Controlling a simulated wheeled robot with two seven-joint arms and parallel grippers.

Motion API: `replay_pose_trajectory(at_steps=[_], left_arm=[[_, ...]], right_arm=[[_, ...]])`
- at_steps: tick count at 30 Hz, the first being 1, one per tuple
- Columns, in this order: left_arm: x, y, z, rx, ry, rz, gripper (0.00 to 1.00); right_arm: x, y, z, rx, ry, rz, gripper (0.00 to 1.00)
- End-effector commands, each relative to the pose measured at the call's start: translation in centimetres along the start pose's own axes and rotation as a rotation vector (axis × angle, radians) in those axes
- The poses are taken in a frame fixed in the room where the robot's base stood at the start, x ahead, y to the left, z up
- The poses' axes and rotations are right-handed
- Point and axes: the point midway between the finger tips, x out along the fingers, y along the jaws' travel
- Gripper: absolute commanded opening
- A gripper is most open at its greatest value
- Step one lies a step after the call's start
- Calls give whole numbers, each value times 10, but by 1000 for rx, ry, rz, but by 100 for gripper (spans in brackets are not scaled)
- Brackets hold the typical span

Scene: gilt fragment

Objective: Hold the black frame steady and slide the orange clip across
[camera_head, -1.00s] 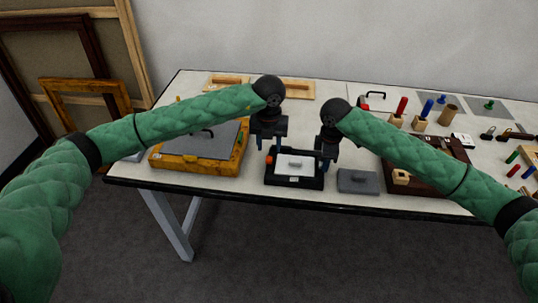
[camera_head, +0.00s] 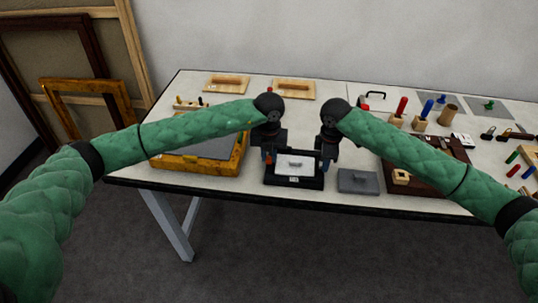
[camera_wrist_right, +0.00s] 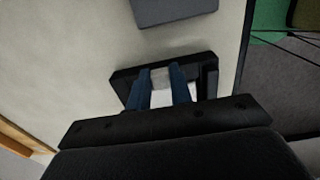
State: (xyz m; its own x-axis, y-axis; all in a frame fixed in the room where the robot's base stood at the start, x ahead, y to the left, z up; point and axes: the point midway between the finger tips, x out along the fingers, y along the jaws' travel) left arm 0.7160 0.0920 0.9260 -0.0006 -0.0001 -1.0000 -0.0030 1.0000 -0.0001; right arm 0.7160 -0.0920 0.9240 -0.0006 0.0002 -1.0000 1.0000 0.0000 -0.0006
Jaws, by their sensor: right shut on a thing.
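The black frame (camera_head: 294,183) lies near the table's front edge, with a pale panel and a small handle (camera_head: 295,164) inside it. My right gripper (camera_head: 323,164) is shut on the frame's right side; in the right wrist view its blue fingers (camera_wrist_right: 164,84) reach down to the frame (camera_wrist_right: 124,78). The orange clip (camera_head: 268,158) is at the frame's left side, mostly hidden by my left gripper (camera_head: 268,154). The left fingers are low at the clip, too small and hidden to tell whether they are shut on it.
A grey block (camera_head: 358,181) lies right of the frame; it also shows in the right wrist view (camera_wrist_right: 175,10). A yellow wooden frame with a grey panel (camera_head: 190,163) lies to the left. A dark brown board (camera_head: 425,183) is further right. Wooden floats (camera_head: 295,91) lie behind.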

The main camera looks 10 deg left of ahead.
Motion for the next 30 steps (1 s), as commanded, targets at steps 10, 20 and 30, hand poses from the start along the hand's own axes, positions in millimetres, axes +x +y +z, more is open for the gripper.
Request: replay_pose_trajectory(at_steps=[10,20,30], left_arm=[[0,-16,0,2,1,-1,0],[0,-21,0,1,1,0,0],[0,-21,0,0,0,0,42]], right_arm=[[0,0,0,0,0,0,0],[0,0,0,0,0,0,0],[0,0,0,0,0,0,0]])
